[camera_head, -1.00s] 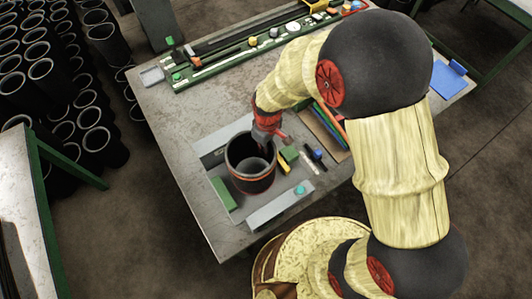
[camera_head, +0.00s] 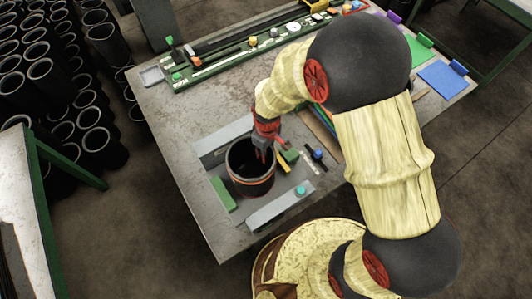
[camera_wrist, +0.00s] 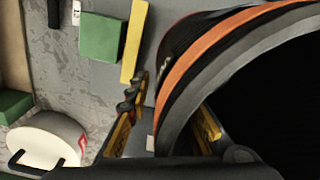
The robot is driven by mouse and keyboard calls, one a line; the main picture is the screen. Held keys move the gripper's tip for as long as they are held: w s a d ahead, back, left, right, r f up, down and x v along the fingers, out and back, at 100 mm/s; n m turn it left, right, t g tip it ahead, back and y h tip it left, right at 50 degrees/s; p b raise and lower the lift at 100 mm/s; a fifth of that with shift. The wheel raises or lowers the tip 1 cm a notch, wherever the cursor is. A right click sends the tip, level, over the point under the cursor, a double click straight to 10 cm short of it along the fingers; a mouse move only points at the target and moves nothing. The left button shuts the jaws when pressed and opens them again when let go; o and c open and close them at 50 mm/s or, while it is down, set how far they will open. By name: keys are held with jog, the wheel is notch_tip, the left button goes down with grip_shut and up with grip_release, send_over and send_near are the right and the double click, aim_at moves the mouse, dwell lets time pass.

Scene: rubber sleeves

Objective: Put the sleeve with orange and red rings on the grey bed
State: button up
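The black sleeve (camera_head: 252,184) with an orange-red ring stands upright at the front left of the table, between grey blocks. In the wrist view its near rim and orange ring (camera_wrist: 200,62) fill the right side. My gripper (camera_head: 264,150) is at the sleeve's back right rim. In the wrist view my gripper (camera_wrist: 165,125) has its fingers apart, one outside the wall and one at the opening, with the rim between. Grey surface (camera_wrist: 100,75) lies under and beside the sleeve; I cannot tell for sure whether it is the grey bed. The sleeve's base is partly hidden.
A grey block (camera_head: 280,207) with a blue knob, a green bar (camera_head: 223,194) and a green block (camera_head: 289,156) stand close around the sleeve. Blue (camera_head: 445,77) and green (camera_head: 417,47) mats lie right. A long green rack (camera_head: 250,50) runs along the back.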

notch_tip(320, 180, up, 12)
jog(key=shift+w+d+r+p, duration=0.15)
jog(key=shift+r+p, duration=0.1)
jog(key=shift+p, duration=0.7)
jog(key=s+d+r+m+t, duration=0.2)
jog(key=s+d+r+m, duration=0.2)
jog(key=d+r, duration=0.5)
jog(key=s+d+r+m+t, duration=0.25)
jog(key=d+r, duration=0.25)
jog(key=r, duration=0.8)
jog(key=s+d+r+m+t, duration=0.1)
jog(key=s+d+r+m, duration=0.2)
jog(key=s, duration=0.4)
jog(key=shift+d+r, duration=0.2)
jog(key=shift+d, duration=0.1)
jog(key=shift+m, duration=0.25)
